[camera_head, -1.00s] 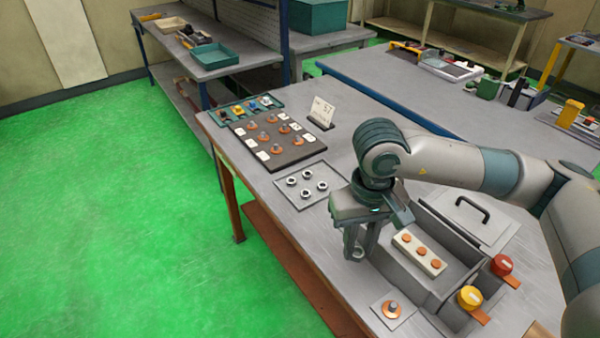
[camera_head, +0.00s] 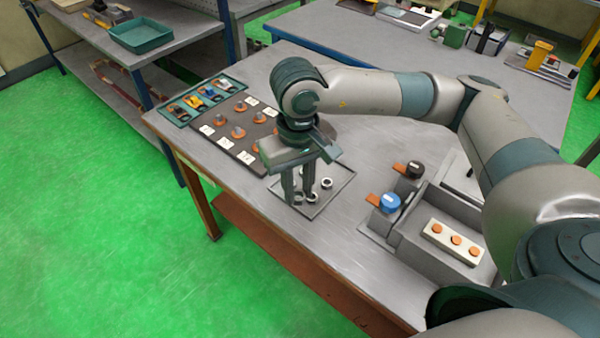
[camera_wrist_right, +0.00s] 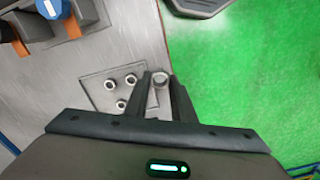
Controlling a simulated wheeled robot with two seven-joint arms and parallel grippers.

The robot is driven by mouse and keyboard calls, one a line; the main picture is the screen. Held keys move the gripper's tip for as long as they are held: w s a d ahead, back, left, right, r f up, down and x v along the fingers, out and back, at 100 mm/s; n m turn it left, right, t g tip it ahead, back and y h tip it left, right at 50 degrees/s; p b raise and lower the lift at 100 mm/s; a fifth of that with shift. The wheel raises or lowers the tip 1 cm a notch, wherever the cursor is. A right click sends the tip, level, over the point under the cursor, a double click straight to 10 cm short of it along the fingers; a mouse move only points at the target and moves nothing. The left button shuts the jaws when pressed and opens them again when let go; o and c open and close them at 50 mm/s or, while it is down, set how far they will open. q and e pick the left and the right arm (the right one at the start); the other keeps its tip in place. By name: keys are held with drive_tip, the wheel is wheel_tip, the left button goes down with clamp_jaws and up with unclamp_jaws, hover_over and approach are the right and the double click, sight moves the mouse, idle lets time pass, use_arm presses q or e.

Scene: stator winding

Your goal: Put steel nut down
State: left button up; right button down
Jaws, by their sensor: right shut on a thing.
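My right gripper (camera_head: 298,199) points down over the square metal plate (camera_head: 341,196) on the workbench. It is shut on a steel nut (camera_wrist_right: 160,79), which shows as a ring between the fingertips in the right wrist view. Other steel nuts rest on the plate, one (camera_head: 327,183) to the right of the fingers and one (camera_head: 311,197) beside them. The wrist view shows three nuts on the plate (camera_wrist_right: 92,90), left of the fingers. The fingers hide part of the plate, and I cannot tell whether the held nut touches it. My left gripper is out of view.
A dark board (camera_head: 229,153) with copper-coloured parts and white labels lies behind the plate, beside a teal tray (camera_head: 172,114). To the right stand a grey box (camera_head: 408,238) with a white block (camera_head: 453,243), and blue (camera_head: 390,202) and black (camera_head: 415,169) knobs. Bench is clear between plate and box.

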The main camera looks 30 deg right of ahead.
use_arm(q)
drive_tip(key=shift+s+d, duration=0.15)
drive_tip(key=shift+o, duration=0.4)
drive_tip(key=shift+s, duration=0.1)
